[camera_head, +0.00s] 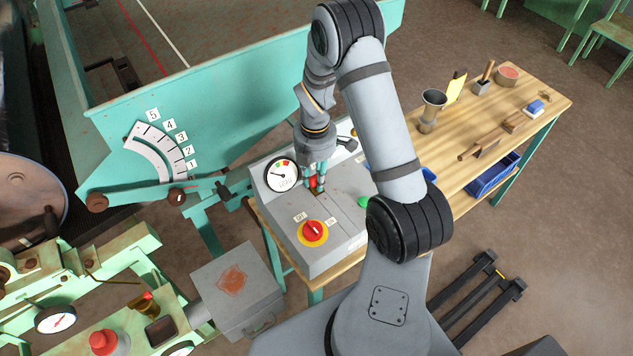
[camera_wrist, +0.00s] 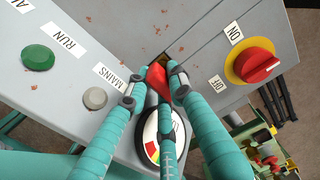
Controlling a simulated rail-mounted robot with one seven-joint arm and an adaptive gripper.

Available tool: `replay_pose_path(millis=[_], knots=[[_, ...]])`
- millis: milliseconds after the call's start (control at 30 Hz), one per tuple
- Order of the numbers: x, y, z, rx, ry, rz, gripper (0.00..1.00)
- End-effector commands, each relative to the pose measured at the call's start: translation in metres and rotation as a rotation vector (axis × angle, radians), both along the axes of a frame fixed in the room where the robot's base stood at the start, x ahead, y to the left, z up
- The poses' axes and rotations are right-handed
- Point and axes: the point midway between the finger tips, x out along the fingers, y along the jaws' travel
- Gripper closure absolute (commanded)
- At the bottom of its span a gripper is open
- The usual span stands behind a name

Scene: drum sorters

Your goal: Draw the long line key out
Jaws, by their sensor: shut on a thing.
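The long line key has a red head (camera_wrist: 158,82), which sits between the fingertips of my gripper (camera_wrist: 155,88) in the wrist view. My gripper is shut on it. In the head view a little of the red key (camera_head: 314,183) shows between the teal fingers of my gripper (camera_head: 316,176), low over the grey control box (camera_head: 345,225). A dark, brassy opening in the box face shows just beyond the key in the wrist view. The fingers hide the key's lower part, so I cannot tell how deep it sits.
The box carries a dial gauge (camera_head: 282,175), a red ON/OFF knob on yellow (camera_head: 313,231), a green RUN button (camera_wrist: 38,58) and a MAINS lamp (camera_wrist: 95,98). A wooden bench (camera_head: 455,140) with tools and a metal cup (camera_head: 431,108) stands right.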

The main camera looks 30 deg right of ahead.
Motion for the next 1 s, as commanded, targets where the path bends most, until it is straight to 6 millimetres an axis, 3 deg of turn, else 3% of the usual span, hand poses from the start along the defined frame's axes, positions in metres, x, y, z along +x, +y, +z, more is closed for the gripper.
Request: replay_pose_path(millis=[133, 533, 1000], knots=[[-0.001, 0.0, 0.0, 0.0, 0.002, 0.0, 1.0], [0.001, 0.0, 0.005, 0.0, -0.002, 0.0, 1.0], [0.001, 0.0, 0.086, -0.001, -0.003, 0.0, 1.0]])
